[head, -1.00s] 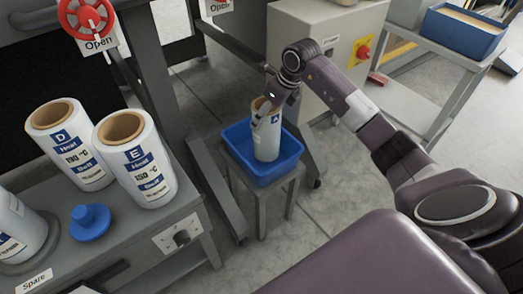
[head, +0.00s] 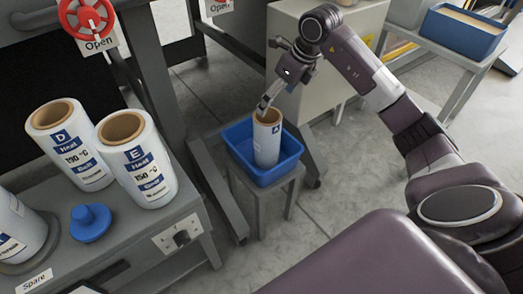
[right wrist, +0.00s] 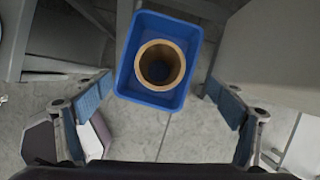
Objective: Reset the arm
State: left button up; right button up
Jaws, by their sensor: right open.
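My right arm reaches in from the right in the head view. Its gripper (head: 268,98) is above and a little behind a white roll marked A (head: 267,143). The roll stands upright in a blue bin (head: 289,166) on a small grey stool. In the right wrist view the two fingers (right wrist: 162,103) are spread wide and empty. The roll's brown core ring (right wrist: 160,65) and the bin rim (right wrist: 126,85) show beyond the fingertips, apart from them. My left gripper is in neither view.
Rolls D (head: 71,153) and E (head: 141,170) stand on a grey bench (head: 150,235) at left, with a blue knob (head: 91,222). A beige cabinet (head: 290,20) stands behind my right arm. A cart with a blue tray (head: 462,32) is at back right.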

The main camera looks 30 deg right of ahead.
jog(key=v, duration=0.2)
jog(key=shift+s+d+r, duration=0.1)
jog(key=shift+s+r, duration=0.05)
jog(key=shift+r, duration=0.25)
